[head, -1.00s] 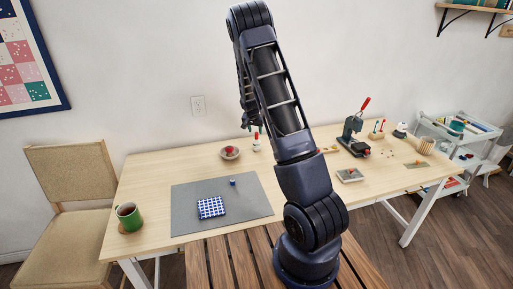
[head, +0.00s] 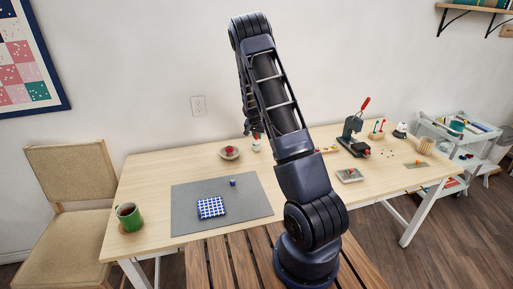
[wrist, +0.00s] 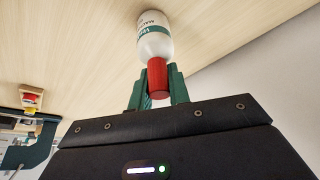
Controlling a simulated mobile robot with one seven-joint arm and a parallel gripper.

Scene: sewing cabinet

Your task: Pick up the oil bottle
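The oil bottle is a small white bottle with a green label band and a red cap. It stands near the back edge of the table in the head view (head: 256,146), its top partly hidden by my gripper. In the wrist view the bottle (wrist: 154,42) has its red cap towards my gripper. My gripper (wrist: 158,82) is open, with one green finger on each side of the cap. I cannot tell whether either finger touches it. In the head view my gripper (head: 252,132) is just above the bottle.
A bowl with a red item (head: 229,153) stands close left of the bottle. A grey mat (head: 190,205) with a checked block lies in front. A dark press (head: 352,137) stands to the right. The wall is close behind the table.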

